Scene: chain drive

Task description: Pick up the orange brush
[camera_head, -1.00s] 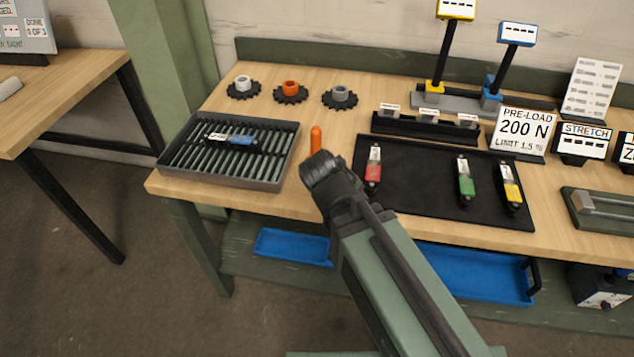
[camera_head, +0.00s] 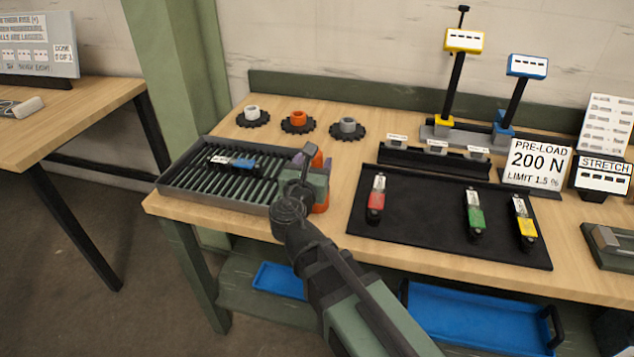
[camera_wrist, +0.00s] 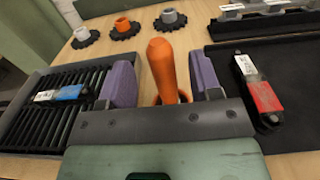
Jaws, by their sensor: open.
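The orange brush (camera_wrist: 162,68) stands out between the two purple fingers of my gripper (camera_wrist: 163,82) in the wrist view, with a gap visible on both sides. Its lower part is hidden behind the gripper body. In the head view my gripper (camera_head: 318,165) is over the table between the ribbed tray and the black mat, and it hides most of the brush; a bit of orange (camera_head: 321,207) shows at its lower edge. My gripper is open and the fingers do not appear to touch the brush.
The grey ribbed tray (camera_head: 172,190) with a blue-labelled link lies close on the left. The black mat (camera_head: 420,215) with red, green and yellow pieces lies on the right. Several sprockets (camera_head: 297,122) stand behind. Bare wood lies between the tray and sprockets.

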